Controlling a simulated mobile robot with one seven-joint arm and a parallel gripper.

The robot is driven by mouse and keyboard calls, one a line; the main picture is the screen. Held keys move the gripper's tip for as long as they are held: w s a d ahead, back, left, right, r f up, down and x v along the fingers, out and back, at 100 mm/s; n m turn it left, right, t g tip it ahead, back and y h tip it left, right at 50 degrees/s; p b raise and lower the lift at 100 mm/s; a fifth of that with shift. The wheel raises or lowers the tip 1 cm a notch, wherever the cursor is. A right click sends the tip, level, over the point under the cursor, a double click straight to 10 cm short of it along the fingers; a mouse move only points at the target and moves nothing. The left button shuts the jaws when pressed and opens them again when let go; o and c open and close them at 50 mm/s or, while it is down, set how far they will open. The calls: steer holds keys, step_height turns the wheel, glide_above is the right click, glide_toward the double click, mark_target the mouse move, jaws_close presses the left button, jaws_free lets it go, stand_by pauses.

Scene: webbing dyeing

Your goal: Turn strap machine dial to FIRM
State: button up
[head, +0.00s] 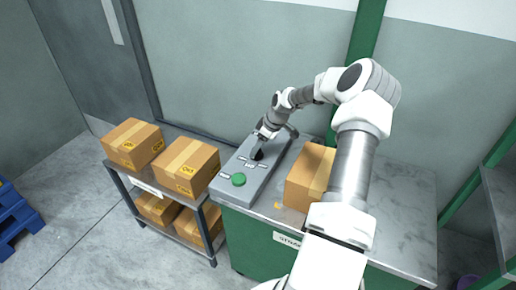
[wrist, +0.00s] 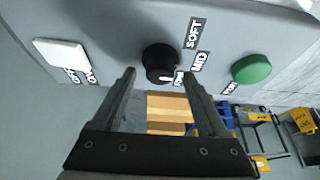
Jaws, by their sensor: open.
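The strap machine's grey panel (head: 229,193) lies at the left of the counter. Its round black dial (wrist: 159,62) shows in the wrist view beside the labels SOFT (wrist: 194,33) and MID (wrist: 198,62). A third label (wrist: 178,78), partly covered and hard to read, is at the dial's lower right. A small white mark on the dial's lower edge lies close to this third label. My gripper (wrist: 158,73) is open, its fingers on either side of the dial's lower part. I cannot tell whether they touch it. In the head view my gripper (head: 261,143) hides most of the dial.
A green button (wrist: 252,69) is right of the dial and a white switch (wrist: 62,52) with OFF and ON labels is left. A cardboard box (head: 307,178) stands on the counter close to my arm. Several boxes fill the rack (head: 196,207) at left. The counter's right side is clear.

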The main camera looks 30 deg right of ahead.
steer(key=shift+w+f, duration=0.1)
steer(key=shift+f, duration=0.2)
jaws_close()
stand_by(0.5)
steer(key=m+h+b, duration=0.1)
steer(key=m, duration=0.1)
steer(key=m+h+b, duration=0.1)
steer(key=m, duration=0.1)
steer(key=shift+a+f+m+b, duration=0.1)
steer(key=shift+a+m+b, duration=0.1)
steer(key=shift+m+b, duration=0.1)
steer(key=m+h+b, duration=0.1)
steer(key=m+b, duration=0.1)
steer(key=m, duration=0.2)
steer(key=shift+a+h, duration=0.1)
steer(key=shift+h, duration=0.2)
steer(key=shift+m, duration=0.3)
